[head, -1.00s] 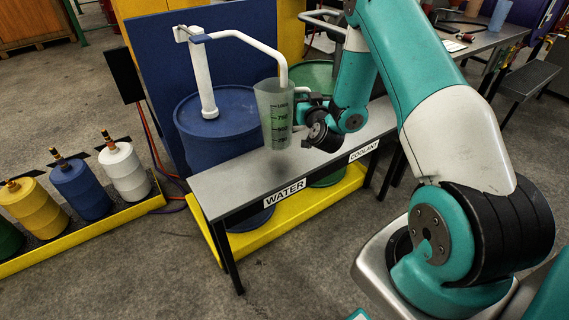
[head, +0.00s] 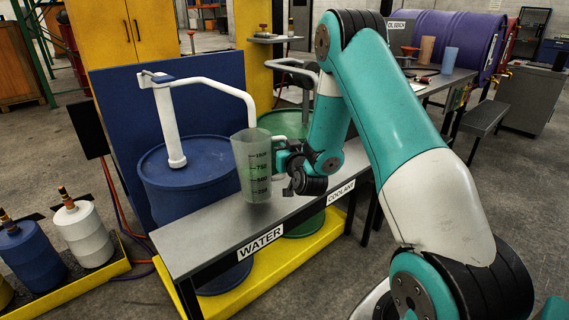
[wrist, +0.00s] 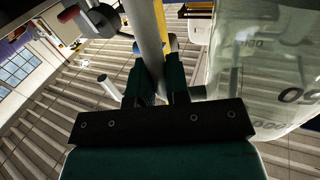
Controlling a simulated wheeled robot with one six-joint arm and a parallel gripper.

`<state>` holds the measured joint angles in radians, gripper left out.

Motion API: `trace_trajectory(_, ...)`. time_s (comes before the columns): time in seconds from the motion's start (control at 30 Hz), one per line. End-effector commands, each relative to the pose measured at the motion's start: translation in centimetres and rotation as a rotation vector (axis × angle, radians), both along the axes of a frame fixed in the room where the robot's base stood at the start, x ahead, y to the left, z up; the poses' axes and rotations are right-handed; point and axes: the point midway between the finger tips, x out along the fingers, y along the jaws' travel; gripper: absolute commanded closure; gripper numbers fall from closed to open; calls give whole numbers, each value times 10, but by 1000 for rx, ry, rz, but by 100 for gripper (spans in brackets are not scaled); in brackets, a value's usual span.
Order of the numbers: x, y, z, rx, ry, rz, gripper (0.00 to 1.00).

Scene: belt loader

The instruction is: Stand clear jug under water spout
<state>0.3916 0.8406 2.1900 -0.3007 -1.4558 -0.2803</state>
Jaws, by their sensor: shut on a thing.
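The clear jug (head: 252,170) with dark volume marks is upright over the WATER end of the grey bench (head: 190,243). Whether its base touches the bench is hard to tell. The water spout (head: 225,87) is a white pipe from the blue drum (head: 190,190); its tip ends at the jug's rim in the head view, the depth unclear. My gripper (head: 284,160) is at the jug's right side, shut on its handle. In the wrist view my gripper (wrist: 160,88) has a pale bar between its fingers and the jug (wrist: 265,65) at right.
A blue panel (head: 115,100) is behind the drums. Several small containers stand at the lower left. The bench left of the jug is bare.

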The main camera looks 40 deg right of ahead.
Motion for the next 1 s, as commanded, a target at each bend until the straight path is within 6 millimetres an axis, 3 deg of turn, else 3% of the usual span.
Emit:
trace_trajectory(0.17, 1, 0, -27, 1, -3, 0, 100)
trace_trajectory(0.57, 0, 0, -32, 1, -4, 0, 100)
trace_trajectory(0.6, 0, 0, -32, 0, 1, 0, 78)
trace_trajectory(0.7, 0, 0, -32, 0, 1, 0, 59)
trace_trajectory(1.0, 0, 0, -28, 0, 1, 0, 59)
